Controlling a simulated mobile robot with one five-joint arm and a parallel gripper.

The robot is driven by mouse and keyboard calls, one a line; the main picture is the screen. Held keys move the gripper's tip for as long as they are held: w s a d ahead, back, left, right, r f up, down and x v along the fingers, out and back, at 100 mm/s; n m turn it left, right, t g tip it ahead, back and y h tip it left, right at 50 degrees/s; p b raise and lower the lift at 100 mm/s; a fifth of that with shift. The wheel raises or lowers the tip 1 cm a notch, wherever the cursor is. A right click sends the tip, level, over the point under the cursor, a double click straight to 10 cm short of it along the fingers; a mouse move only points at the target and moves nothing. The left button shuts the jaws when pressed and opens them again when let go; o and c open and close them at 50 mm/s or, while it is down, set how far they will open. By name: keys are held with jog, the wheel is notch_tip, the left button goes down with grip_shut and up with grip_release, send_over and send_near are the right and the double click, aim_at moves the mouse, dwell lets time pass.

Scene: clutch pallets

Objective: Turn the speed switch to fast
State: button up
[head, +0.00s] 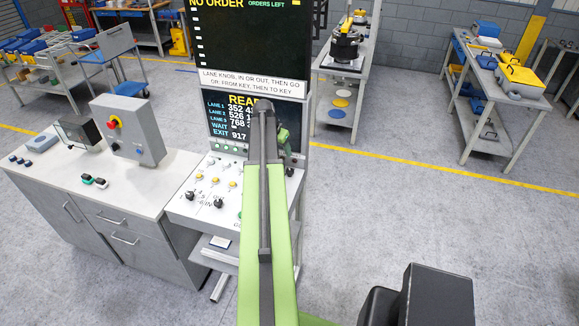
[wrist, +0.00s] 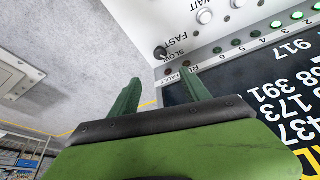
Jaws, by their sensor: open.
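The speed switch (wrist: 160,53) is a small black knob on the white panel in the wrist view, beside the upside-down words FAST and SLOW. Which word it points to is too small to tell. My gripper (wrist: 164,72) is open and empty. Its two green fingers point toward the panel, with the switch showing between and beyond their tips, apart from them. In the head view my gripper (head: 284,140) is at the panel's right side, in front of the display and partly hidden by my arm. A dark knob (head: 290,171) shows just below it.
The white panel (head: 180,207) carries yellow-white buttons (head: 215,182) and black knobs (head: 191,202). The display (head: 228,122) stands behind it, close to my fingers. A grey cabinet (head: 100,220) with a switch box (head: 130,130) is at left. Open floor (head: 430,230) lies at right.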

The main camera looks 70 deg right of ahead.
aim_at(290, 170)
jog(key=b+x, duration=1.6)
jog(key=x, duration=0.1)
jog(key=shift+w+f, duration=0.15)
jog(key=shift+f, duration=0.15)
jog(key=shift+r, duration=0.1)
